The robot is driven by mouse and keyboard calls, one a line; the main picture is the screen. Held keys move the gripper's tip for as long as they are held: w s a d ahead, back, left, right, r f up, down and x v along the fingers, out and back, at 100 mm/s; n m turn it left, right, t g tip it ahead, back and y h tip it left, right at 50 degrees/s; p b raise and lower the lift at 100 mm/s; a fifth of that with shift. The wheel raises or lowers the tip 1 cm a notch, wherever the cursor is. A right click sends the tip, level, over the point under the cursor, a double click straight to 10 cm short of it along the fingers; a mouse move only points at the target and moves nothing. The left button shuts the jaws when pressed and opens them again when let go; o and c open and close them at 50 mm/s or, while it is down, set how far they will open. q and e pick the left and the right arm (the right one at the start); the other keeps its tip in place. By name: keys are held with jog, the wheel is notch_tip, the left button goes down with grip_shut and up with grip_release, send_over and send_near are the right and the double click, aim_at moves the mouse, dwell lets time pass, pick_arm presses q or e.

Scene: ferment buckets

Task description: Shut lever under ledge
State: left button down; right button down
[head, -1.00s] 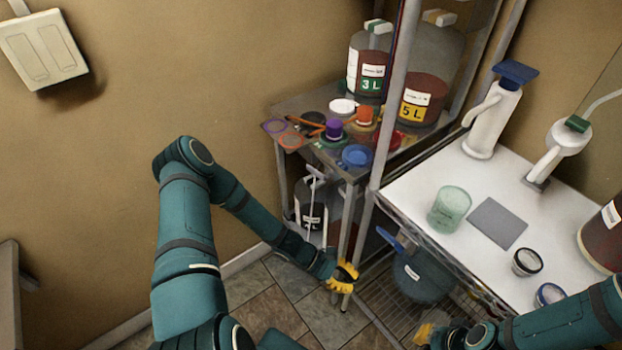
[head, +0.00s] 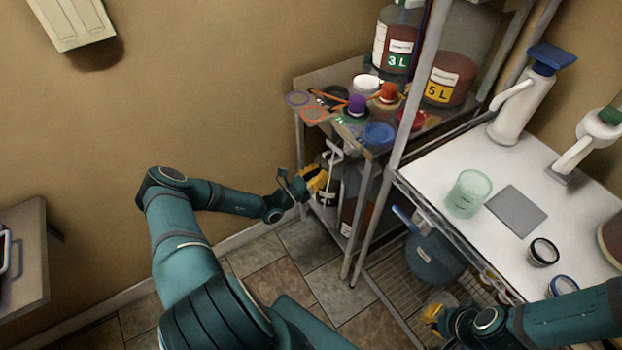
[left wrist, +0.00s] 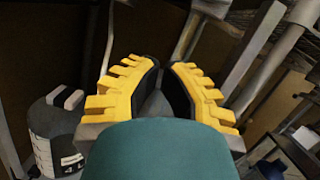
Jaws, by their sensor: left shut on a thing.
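The lever (head: 332,152) is a pale, bent metal bar hanging under the ledge of the dark side shelf (head: 305,84). In the left wrist view, pale bars (left wrist: 187,36) run down behind my fingers. My left gripper (head: 316,180), with yellow fingers, is at the lever's lower part under the ledge. In the left wrist view my left gripper (left wrist: 158,95) is shut on a grey piece, apparently the lever; the fingers partly hide it. My right gripper (head: 432,314) is low by the wire rack at the right; its fingers are too small to read.
A labelled bottle (left wrist: 52,135) stands below the ledge, close to my left gripper. The shelf top holds coloured lids and 3 L and 5 L jugs (head: 445,80). A blue-grey bucket (head: 436,260) sits on the lower rack. Tiled floor (head: 270,270) is clear.

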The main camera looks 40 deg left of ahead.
aim_at(337, 147)
pick_arm(q)
jog(key=w+r, duration=0.3)
jog(key=r, duration=0.1)
jog(key=shift+w+d+r, duration=0.3)
jog(key=shift+w+r, duration=0.1)
jog(key=r+m+p, duration=0.1)
jog(key=a+r+m+h+p, duration=0.1)
jog(key=m, duration=0.1)
jog(key=shift+w+m, duration=0.2)
jog(key=shift+m, duration=0.1)
